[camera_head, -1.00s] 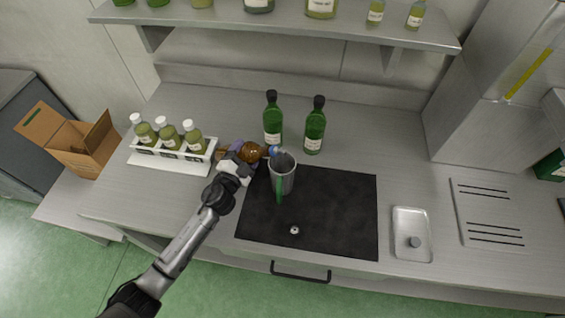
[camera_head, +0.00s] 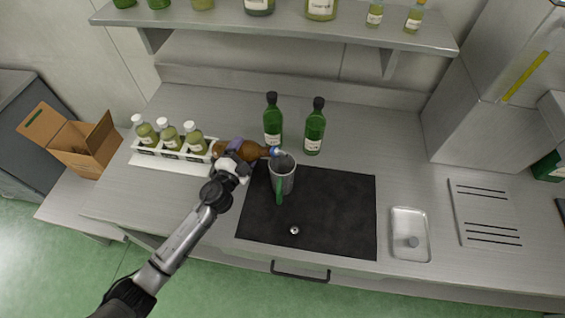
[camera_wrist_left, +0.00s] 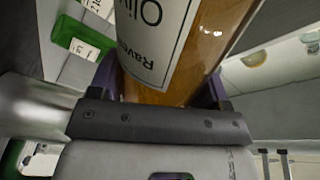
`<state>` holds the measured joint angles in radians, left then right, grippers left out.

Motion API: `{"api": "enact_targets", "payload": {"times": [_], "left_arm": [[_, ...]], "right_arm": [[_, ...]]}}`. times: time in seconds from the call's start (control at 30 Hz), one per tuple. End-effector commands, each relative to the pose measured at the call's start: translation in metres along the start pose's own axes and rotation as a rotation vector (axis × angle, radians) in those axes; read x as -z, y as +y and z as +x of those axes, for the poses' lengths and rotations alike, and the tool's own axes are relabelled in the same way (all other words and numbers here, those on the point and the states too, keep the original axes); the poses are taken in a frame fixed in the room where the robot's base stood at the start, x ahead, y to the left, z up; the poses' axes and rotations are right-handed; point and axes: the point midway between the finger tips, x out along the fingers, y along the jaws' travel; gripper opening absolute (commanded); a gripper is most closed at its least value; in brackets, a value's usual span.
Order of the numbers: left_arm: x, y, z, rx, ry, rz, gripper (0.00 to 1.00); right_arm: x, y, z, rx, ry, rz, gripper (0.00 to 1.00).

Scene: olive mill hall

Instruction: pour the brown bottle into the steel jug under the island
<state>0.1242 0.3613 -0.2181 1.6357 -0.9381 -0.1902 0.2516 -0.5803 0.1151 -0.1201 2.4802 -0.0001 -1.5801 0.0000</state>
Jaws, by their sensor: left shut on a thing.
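The brown bottle (camera_head: 255,151) lies tilted, close to level in the head view, with its neck pointing right over the rim of the steel jug (camera_head: 284,181). My left gripper (camera_head: 233,153) is shut around the bottle's body. In the left wrist view the amber bottle (camera_wrist_left: 205,50) with its white label sits between the purple fingers. The jug stands upright on a black mat (camera_head: 335,215), its green handle toward the front. I cannot tell whether liquid is flowing, and the jug's inside is dark. My right gripper is not in view.
Two green bottles (camera_head: 315,130) stand just behind the jug. A white rack (camera_head: 165,163) with white-capped bottles is left of the gripper. A shelf (camera_head: 290,27) with bottles hangs above the back. A steel tray (camera_head: 410,245) lies right. The mat's right part is clear.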

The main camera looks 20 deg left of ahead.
Motion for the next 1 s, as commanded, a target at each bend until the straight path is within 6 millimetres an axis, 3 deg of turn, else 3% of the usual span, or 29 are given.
{"api": "enact_targets", "payload": {"times": [1.0], "left_arm": [[0.004, -0.016, 0.002, 0.004, 0.009, 0.106, 0.19]], "right_arm": [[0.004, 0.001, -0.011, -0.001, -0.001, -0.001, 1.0]]}}
